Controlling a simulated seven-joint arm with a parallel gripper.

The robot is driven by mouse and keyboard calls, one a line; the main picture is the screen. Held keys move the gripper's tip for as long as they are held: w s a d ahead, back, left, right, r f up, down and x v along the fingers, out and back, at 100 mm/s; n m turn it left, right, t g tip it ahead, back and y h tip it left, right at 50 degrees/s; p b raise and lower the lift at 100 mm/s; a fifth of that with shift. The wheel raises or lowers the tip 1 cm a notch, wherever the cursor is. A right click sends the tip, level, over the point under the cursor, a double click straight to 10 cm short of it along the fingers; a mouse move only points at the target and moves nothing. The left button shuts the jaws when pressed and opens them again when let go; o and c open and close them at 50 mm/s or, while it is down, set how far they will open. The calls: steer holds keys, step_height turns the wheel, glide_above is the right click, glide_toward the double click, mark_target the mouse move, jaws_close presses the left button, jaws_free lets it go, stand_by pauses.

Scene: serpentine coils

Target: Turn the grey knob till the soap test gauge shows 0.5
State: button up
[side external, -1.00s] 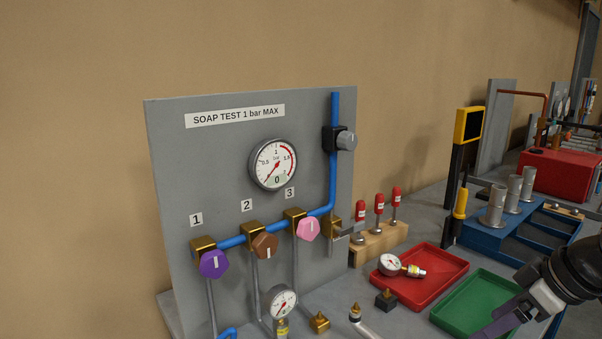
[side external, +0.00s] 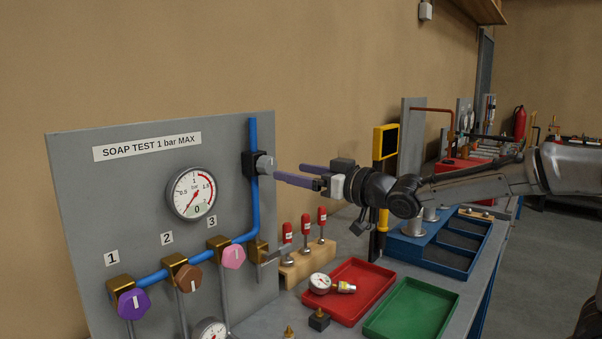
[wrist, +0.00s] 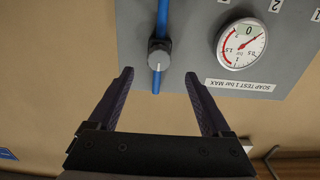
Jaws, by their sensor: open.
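The grey knob (side external: 266,165) sits on a black valve body on the blue vertical pipe, at the panel's upper right. It also shows in the wrist view (wrist: 159,55), with a pale mark on its face. My gripper (side external: 288,171) is open, its purple fingers pointing at the knob. In the wrist view, the knob lies ahead of the gap between the fingertips (wrist: 158,73), and I see no contact. The soap test gauge (side external: 193,194) is on the panel left of the knob. Its needle points to the lower left, around 0. The gauge appears upside down in the wrist view (wrist: 242,44).
Purple (side external: 132,303), brown (side external: 188,278) and pink (side external: 233,256) knobs line the lower blue pipe. Red-handled tools stand in a wooden block (side external: 308,262) below my gripper. Red (side external: 352,302) and green (side external: 412,308) trays lie on the bench.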

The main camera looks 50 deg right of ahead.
mark_target(272, 166)
steer(key=w, duration=0.8)
steer(key=shift+w, duration=0.25)
jaws_close()
